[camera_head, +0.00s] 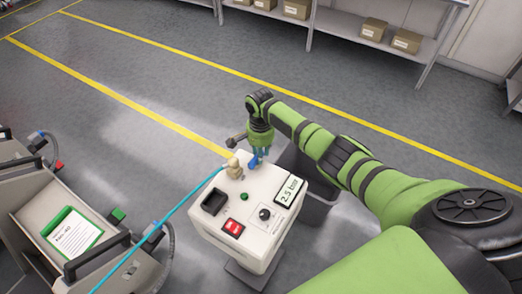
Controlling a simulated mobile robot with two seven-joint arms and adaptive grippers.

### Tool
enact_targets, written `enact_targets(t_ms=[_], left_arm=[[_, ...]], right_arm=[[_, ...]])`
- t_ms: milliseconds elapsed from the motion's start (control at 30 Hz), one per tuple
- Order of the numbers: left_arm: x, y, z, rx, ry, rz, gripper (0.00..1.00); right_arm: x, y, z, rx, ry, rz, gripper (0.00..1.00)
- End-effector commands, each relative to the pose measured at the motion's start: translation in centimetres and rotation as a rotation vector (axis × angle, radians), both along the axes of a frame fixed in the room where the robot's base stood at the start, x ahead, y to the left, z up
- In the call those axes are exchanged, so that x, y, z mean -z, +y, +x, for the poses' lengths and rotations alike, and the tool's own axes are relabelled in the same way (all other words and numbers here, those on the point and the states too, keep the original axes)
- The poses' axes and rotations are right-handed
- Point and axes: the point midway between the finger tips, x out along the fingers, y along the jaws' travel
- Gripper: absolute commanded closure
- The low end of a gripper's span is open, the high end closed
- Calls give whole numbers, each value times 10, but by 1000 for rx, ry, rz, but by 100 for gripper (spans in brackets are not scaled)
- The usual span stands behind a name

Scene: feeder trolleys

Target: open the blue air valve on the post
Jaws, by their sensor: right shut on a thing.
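A white box-topped post (222,222) stands in the middle of the view. A small blue valve handle (252,163) shows at its back edge, next to a beige fitting (234,170). My right gripper (259,154) points down over the handle and is shut on it. The fingers partly hide the handle, so I cannot tell its exact angle. A label on the post's top reads 2.5 bar (289,193). My left gripper is not in view.
A light blue hose (160,222) runs from the fitting to the lower left. A feeder trolley (32,222) with a green-edged card stands at left. A dark grey bin (318,213) is behind the post. Shelves with boxes (406,41) line the back. The marked floor between is clear.

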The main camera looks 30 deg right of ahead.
Motion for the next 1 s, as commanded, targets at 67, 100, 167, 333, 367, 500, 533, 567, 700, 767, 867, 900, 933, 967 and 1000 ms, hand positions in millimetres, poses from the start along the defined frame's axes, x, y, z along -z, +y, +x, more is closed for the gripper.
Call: enact_targets(t_ms=[67, 100, 167, 333, 367, 500, 533, 567, 700, 767, 867, 900, 933, 967, 1000], left_arm=[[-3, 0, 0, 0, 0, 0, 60], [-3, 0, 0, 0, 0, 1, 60], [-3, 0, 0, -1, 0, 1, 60], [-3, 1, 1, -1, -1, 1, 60], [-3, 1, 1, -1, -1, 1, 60], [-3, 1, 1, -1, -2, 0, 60], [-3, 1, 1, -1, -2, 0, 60], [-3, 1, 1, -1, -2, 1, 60], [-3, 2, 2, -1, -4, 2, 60], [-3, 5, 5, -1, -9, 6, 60], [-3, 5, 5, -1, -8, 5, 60], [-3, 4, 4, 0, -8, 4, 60], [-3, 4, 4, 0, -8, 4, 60], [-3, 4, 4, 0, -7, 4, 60], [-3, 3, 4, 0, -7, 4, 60]], right_arm=[[-1, 1, 0, -32, 2, 2, 100], [0, 1, 0, -42, 2, 2, 100], [0, 1, 0, -47, 2, 1, 100], [1, 1, 0, -48, 2, 1, 100], [1, 1, 0, -48, 2, 1, 100], [1, 1, 0, -46, 2, 1, 46], [1, 1, 0, -46, 2, 1, 46], [1, 1, 0, -46, 1, 2, 46], [0, 1, 0, -45, 1, 1, 46], [0, 1, 1, -45, 1, 1, 46], [-5, 1, 1, -44, 0, 1, 46], [-10, 1, 1, -45, -2, 2, 46], [-14, 1, 2, -45, -2, 2, 46], [-18, 0, 2, -44, -3, 1, 46], [-26, 0, 1, -44, -3, 1, 46]])
